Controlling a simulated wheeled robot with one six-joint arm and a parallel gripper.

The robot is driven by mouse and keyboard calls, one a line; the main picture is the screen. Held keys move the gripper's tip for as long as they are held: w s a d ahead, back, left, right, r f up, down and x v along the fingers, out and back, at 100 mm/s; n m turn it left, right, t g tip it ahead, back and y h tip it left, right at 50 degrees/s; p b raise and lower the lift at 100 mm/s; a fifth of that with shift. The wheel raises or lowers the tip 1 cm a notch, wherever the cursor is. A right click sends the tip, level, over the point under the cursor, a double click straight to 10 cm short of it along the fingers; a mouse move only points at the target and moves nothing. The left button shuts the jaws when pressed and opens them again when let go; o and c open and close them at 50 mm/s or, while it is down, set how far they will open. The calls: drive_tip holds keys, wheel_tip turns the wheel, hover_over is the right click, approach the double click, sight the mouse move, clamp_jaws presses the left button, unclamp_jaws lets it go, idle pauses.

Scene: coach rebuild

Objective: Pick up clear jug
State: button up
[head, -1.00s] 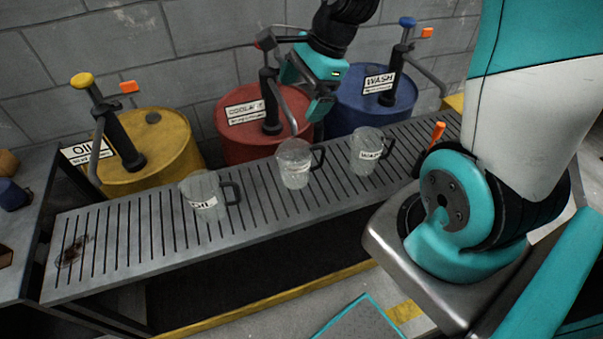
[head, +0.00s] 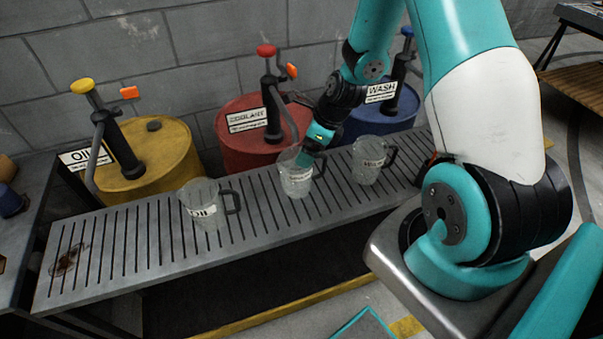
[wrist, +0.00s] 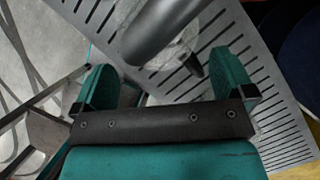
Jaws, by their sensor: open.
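Contact cannot be told.
Behind the bench (head: 130,265) stand a yellow OIL drum (head: 165,160), a red COOLANT drum (head: 240,150) and a blue WASH drum (head: 395,120), each with a pump. The coolant pump's spout hangs close to my gripper. The bench's left end is clear apart from a dark stain.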

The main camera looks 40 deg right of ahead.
sight(305, 172)
drive_tip(key=p+x, duration=0.1)
drive_tip(key=x, duration=0.4)
drive_tip(key=shift+a+f, duration=0.1)
drive_tip(key=shift+f, duration=0.2)
drive_tip(key=shift+c, duration=0.2)
drive_tip(key=c, duration=1.2)
drive_tip(key=shift+o, duration=0.2)
drive_tip(key=shift+r, duration=0.15)
